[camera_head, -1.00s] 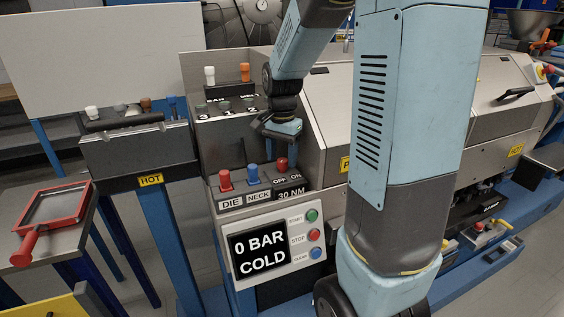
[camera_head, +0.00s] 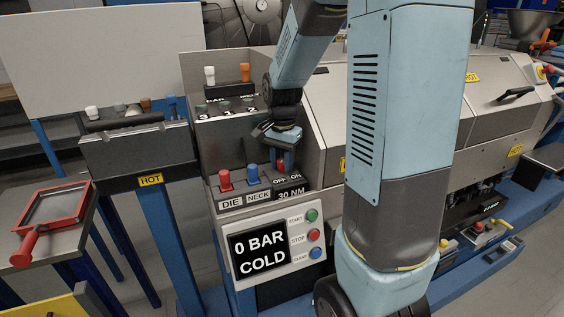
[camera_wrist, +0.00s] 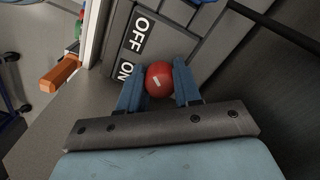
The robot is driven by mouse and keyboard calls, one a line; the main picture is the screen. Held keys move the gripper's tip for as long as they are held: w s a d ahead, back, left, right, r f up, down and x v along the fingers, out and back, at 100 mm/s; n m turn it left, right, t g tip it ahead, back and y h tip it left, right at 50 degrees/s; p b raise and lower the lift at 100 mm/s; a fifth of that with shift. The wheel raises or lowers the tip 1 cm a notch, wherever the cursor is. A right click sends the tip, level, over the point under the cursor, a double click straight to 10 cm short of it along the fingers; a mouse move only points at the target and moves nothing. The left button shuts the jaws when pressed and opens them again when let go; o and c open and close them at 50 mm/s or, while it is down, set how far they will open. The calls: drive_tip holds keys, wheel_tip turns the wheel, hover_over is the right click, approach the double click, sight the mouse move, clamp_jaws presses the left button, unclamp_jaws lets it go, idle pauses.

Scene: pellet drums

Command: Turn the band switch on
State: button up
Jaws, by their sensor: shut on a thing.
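The band switch is a red knob (camera_wrist: 159,79) by the OFF and ON labels in the wrist view. Its white mark points toward the label side at a slant; I cannot tell which label it is set to. The knob also shows in the head view (camera_head: 281,163), partly covered by the fingers. My gripper (camera_wrist: 158,88) has its two blue fingers on either side of the knob, shut on it. In the head view my gripper (camera_head: 282,157) points down over the OFF/ON panel (camera_head: 290,183).
Red DIE (camera_head: 225,180) and blue NECK (camera_head: 253,173) knobs stand just left of the switch. Below is a display panel (camera_head: 262,252) reading 0 BAR COLD, with START, STOP and CLEAR buttons. Tall pegs (camera_head: 210,75) stand on the shelf above.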

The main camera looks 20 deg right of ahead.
drive_tip(key=shift+c, duration=1.4)
drive_tip(key=shift+n, duration=0.3)
drive_tip(key=n, duration=0.3)
drive_tip(key=shift+n, duration=0.3)
drive_tip(key=n, duration=0.3)
drive_tip(key=shift+n, duration=0.4)
drive_tip(key=n, duration=0.4)
drive_tip(key=shift+d, duration=0.1)
drive_tip(key=shift+n, duration=2.1)
